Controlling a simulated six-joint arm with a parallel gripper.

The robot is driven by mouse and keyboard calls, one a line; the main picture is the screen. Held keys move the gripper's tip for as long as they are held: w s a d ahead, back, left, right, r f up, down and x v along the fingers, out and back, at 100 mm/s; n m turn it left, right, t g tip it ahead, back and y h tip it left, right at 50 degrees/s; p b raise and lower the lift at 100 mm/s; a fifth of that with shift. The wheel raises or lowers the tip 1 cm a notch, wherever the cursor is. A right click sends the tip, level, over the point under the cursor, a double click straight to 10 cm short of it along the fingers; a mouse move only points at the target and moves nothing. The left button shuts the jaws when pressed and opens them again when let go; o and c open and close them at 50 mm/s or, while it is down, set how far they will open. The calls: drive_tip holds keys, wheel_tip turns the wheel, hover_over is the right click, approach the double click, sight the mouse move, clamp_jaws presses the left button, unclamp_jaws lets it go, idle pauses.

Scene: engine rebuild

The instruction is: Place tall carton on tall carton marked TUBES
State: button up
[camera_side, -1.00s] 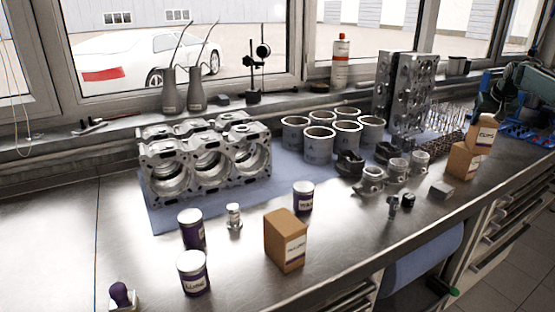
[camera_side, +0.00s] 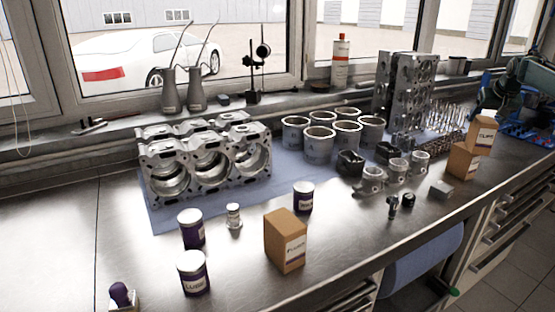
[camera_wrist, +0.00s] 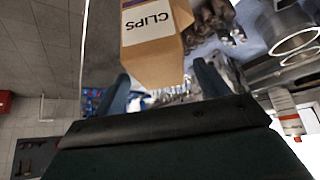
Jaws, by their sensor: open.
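The lower carton's label is too small to read, and this carton is not clearly visible in the wrist view. My gripper (camera_wrist: 163,85) is open and empty, its fingers to either side of the CLIPS carton's near end in the picture. Whether they still overlap it is unclear. In the side view my arm is at the upper right, just behind the cartons.
Another brown carton (camera_side: 285,241) stands at the front middle, near labelled tins (camera_side: 194,272). A small grey block (camera_side: 441,188) and piston parts lie left of the stack. Upright valves (camera_side: 446,116) and a cylinder head (camera_side: 403,90) stand behind. The bench's front edge runs close by.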

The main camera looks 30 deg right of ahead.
drive_tip(key=v, duration=1)
drive_tip(key=shift+r, duration=0.2)
drive_tip(key=shift+a, duration=0.15)
drive_tip(key=s+a+r+n+t+y, duration=0.1)
drive_tip(key=s+a+r+n, duration=0.15)
drive_tip(key=a, duration=1.25)
drive_tip(key=s+a+r+n+y, duration=0.1)
drive_tip(key=s+a+r+n, duration=0.15)
drive_tip(key=a, duration=1.25)
drive_tip(key=s+a+f+n+y, duration=0.1)
drive_tip(key=s+a+f+n, duration=0.1)
drive_tip(key=s+a+f, duration=0.4)
drive_tip(key=s+a+f+n+y, duration=0.1)
drive_tip(key=s+a+f+n, duration=0.1)
drive_tip(key=s+a+f, duration=0.4)
drive_tip(key=s+a, duration=0.5)
drive_tip(key=s, duration=0.5)
drive_tip(key=shift+f+y, duration=0.3)
